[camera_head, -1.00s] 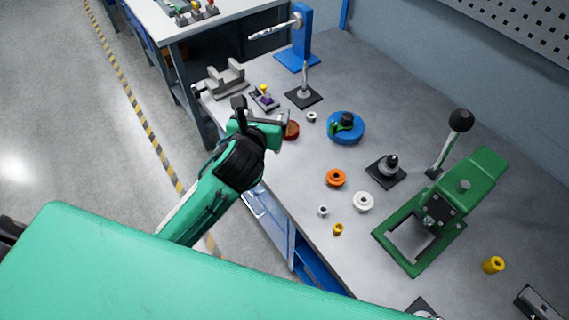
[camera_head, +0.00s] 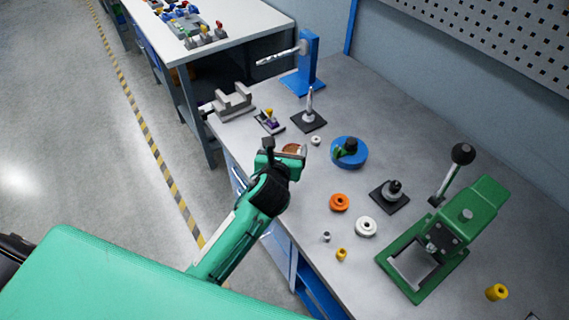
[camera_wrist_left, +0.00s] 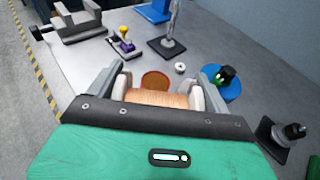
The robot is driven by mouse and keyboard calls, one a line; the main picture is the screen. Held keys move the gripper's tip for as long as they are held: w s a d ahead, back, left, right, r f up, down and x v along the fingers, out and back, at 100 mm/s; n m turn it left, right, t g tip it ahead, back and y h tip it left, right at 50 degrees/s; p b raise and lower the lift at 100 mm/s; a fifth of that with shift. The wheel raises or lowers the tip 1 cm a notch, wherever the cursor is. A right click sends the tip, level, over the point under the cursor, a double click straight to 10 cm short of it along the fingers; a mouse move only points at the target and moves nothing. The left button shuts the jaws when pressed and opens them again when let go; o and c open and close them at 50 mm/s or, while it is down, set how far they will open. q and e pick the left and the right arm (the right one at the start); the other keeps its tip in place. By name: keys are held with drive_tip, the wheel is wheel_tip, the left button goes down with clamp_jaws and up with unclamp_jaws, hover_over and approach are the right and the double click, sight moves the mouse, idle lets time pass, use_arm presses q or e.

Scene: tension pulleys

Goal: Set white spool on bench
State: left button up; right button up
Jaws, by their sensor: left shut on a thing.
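My left gripper (camera_head: 283,158) is over the near left edge of the bench (camera_head: 345,90). In the left wrist view, its fingers (camera_wrist_left: 158,90) are shut on a spool (camera_wrist_left: 155,98) with white flanges and a copper-coloured winding, lying across between them. The fingers cover the outer faces of the flanges. A round reddish-brown piece (camera_wrist_left: 155,79) shows on the bench just beyond the spool. Whether the spool touches the bench cannot be told. My right gripper is in neither view.
A small white ring (camera_head: 316,140) and a blue round base with a dark knob (camera_head: 348,154) stand nearby. Farther right are an orange ring (camera_head: 339,202), a white ring (camera_head: 366,227) and a green lever press (camera_head: 440,240). A grey block fixture (camera_head: 233,104) stands at the far left.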

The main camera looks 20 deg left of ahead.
use_arm(q)
drive_tip(key=shift+f, duration=1.4)
wheel_tip(320, 180, down, 4)
drive_tip(key=shift+r, duration=0.1)
drive_tip(key=shift+f, duration=0.2)
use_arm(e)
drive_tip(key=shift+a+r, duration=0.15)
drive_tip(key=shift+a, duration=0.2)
use_arm(q)
drive_tip(key=o, duration=1.3)
drive_tip(key=shift+r, duration=0.1)
drive_tip(key=shift+s, duration=0.35)
drive_tip(key=b+v, duration=0.2)
drive_tip(key=v, duration=0.9)
drive_tip(key=shift+s+r, duration=0.15)
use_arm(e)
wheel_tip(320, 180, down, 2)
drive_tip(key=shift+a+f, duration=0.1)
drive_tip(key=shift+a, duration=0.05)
